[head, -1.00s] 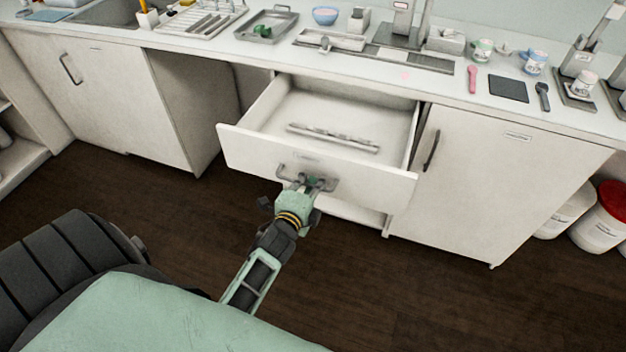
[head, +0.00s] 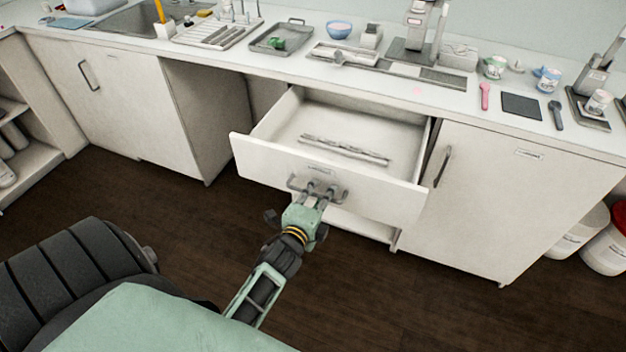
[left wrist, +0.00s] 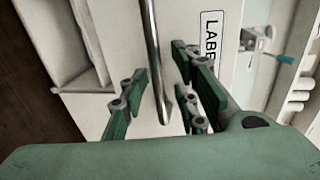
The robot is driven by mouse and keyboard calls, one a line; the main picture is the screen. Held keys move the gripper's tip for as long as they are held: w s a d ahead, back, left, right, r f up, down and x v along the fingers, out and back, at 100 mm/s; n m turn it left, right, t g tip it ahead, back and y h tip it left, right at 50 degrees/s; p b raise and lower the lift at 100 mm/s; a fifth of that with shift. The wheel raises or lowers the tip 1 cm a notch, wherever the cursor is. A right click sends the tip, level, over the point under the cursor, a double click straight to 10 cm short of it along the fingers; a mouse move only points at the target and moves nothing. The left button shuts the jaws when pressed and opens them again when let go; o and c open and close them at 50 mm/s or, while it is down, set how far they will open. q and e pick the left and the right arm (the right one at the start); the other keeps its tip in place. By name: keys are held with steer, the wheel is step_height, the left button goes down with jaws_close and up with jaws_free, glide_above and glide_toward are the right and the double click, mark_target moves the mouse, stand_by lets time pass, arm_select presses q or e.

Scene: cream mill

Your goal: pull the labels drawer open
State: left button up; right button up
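The labels drawer (head: 330,187) stands pulled well out of the counter in the head view, with a thin, long item (head: 345,150) lying inside. Its grey bar handle (head: 342,196) is on the front. In the left wrist view the handle bar (left wrist: 153,50) and part of a label reading "LABE" (left wrist: 211,45) show. My left gripper (head: 322,187) is at the handle; in the left wrist view its fingers (left wrist: 160,90) are apart on either side of the bar, with gaps visible. My right gripper is not in view.
The countertop (head: 290,75) above holds a tray (head: 281,37), a blue bowl (head: 339,29), cups and tools. A closed cupboard (head: 490,200) is right of the drawer, and an open knee space is left. White tubs (head: 580,232) stand at the far right. Dark floor is clear in front.

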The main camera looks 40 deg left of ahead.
arm_select(q)
steer(key=v, duration=1.1)
steer(key=s+d+f+n+g+h, duration=0.1)
steer(key=s+d+f+n+g, duration=0.2)
steer(key=f, duration=0.7)
steer(key=s+d+f+n+g+h, duration=0.1)
steer(key=s+d+f+g, duration=0.2)
steer(key=f, duration=0.7)
steer(key=s+d+f+n+g+h, duration=0.1)
steer(key=s+d+f+n, duration=0.3)
steer(key=f, duration=0.6)
steer(key=s+f+n+g, duration=0.1)
steer(key=s+f+g, duration=0.1)
steer(key=s+f, duration=0.3)
steer(key=s+a+f+n+g, duration=0.1)
steer(key=s+f, duration=0.4)
steer(key=s, duration=0.6)
steer(key=s+a+f+n+g, duration=0.1)
steer(key=s+f+n+g, duration=0.2)
steer(key=s, duration=0.6)
steer(key=shift+f+g+h, duration=0.3)
steer(key=shift+f+g, duration=0.3)
steer(key=shift+f, duration=0.4)
steer(key=shift+a, duration=0.15)
